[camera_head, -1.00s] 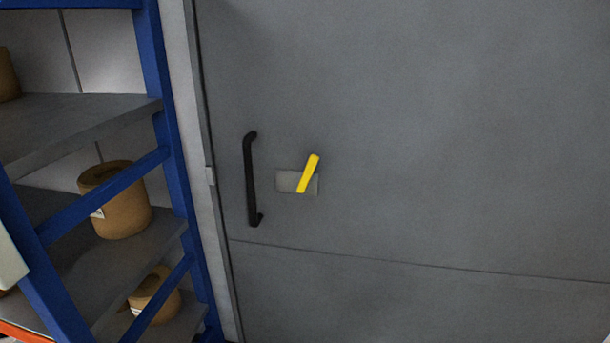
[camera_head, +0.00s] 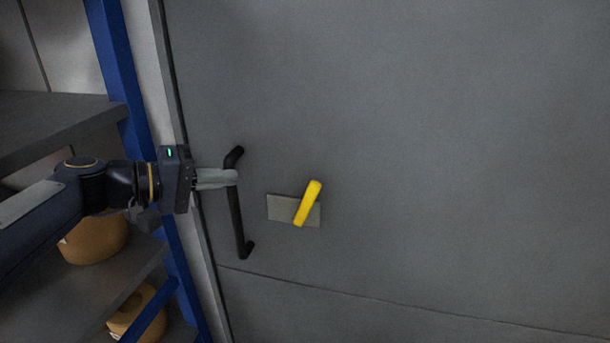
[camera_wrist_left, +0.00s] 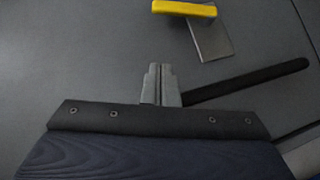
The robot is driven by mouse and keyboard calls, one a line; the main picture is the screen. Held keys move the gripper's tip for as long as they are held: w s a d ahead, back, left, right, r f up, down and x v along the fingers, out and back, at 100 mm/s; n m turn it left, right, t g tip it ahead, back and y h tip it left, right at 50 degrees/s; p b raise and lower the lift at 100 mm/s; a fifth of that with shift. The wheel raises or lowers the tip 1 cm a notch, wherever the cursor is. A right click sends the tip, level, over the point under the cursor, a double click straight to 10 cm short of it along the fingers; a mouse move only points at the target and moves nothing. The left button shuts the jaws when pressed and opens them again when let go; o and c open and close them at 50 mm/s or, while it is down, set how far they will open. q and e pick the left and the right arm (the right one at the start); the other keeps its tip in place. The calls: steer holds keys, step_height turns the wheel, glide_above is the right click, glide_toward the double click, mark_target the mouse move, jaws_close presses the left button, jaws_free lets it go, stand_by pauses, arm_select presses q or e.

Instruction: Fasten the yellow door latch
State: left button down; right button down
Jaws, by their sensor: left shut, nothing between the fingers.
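The yellow latch (camera_head: 308,203) is a short bar, tilted with its top leaning right, on a grey plate (camera_head: 281,208) on the grey door (camera_head: 420,130). It also shows at the top of the left wrist view (camera_wrist_left: 184,8), with its plate (camera_wrist_left: 210,38) beside it. My left gripper (camera_head: 235,177) is shut and empty, left of the latch and apart from it. Its fingertips overlap the upper part of the black door handle (camera_head: 237,220) in the head view; I cannot tell whether they touch it. In the left wrist view the fingers (camera_wrist_left: 160,70) point toward the door. My right gripper is not in view.
A blue-framed shelf rack (camera_head: 122,85) stands left of the door, close to my left arm. Brown rolls (camera_head: 95,243) sit on its shelves. The door surface right of the latch is clear.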

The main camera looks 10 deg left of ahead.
mark_target(307, 203)
arm_select(q)
steer(key=shift+s+r, duration=0.1)
steer(key=shift+s, duration=0.05)
steer(key=p+x, duration=0.2)
steer(key=x, duration=0.8)
steer(key=shift+d, duration=0.3)
steer(key=shift+d+f, duration=0.25)
steer(key=shift+d, duration=0.3)
steer(key=shift+d+f, duration=0.25)
steer(key=shift+d, duration=0.3)
steer(key=shift+s+d+f, duration=0.1)
steer(key=shift+d+f, duration=0.15)
steer(key=shift+d, duration=0.25)
steer(key=shift+p, duration=0.35)
